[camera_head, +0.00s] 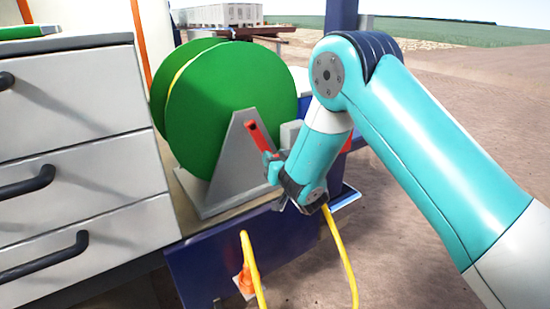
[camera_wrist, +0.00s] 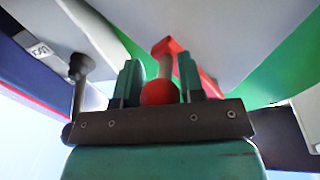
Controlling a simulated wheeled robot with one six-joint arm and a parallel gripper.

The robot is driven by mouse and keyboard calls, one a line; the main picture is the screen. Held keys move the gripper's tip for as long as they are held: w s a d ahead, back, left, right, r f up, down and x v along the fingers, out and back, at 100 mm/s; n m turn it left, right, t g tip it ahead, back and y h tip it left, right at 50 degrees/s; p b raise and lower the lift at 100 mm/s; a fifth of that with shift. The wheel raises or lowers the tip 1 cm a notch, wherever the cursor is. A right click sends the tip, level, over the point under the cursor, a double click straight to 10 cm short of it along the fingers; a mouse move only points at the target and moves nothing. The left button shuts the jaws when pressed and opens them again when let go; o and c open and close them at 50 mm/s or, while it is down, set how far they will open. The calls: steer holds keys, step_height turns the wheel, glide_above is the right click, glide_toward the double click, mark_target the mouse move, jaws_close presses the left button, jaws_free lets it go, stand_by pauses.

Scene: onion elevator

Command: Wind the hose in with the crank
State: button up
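The green hose reel (camera_head: 225,100) stands upright on a grey triangular stand (camera_head: 237,165). A yellow line shows along its rim. The red crank (camera_head: 262,138) is on the stand's near side, slanting down to the right. The yellow hose (camera_head: 252,268) hangs in front of the blue panel, with another length below my wrist.
A white drawer cabinet (camera_head: 80,120) with dark handles stands close on the left. A blue panel (camera_head: 205,270) and a blue post (camera_head: 340,15) border the reel. An orange piece (camera_head: 245,280) is beside the hose. Open dirt ground (camera_head: 400,230) lies to the right.

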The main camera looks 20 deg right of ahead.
jaws_close()
steer(key=shift+f+b, duration=0.1)
steer(key=shift+b, duration=0.2)
steer(key=s+a+m+g+y+b, duration=0.1)
steer(key=s+a+m+g+b, duration=0.15)
steer(key=a+m+b, duration=1.35)
step_height(320, 180, up, 10)
steer(key=s+d+m+y+b, duration=0.2)
steer(key=m+b, duration=0.3)
steer(key=b, duration=0.3)
steer(key=shift+y, duration=0.3)
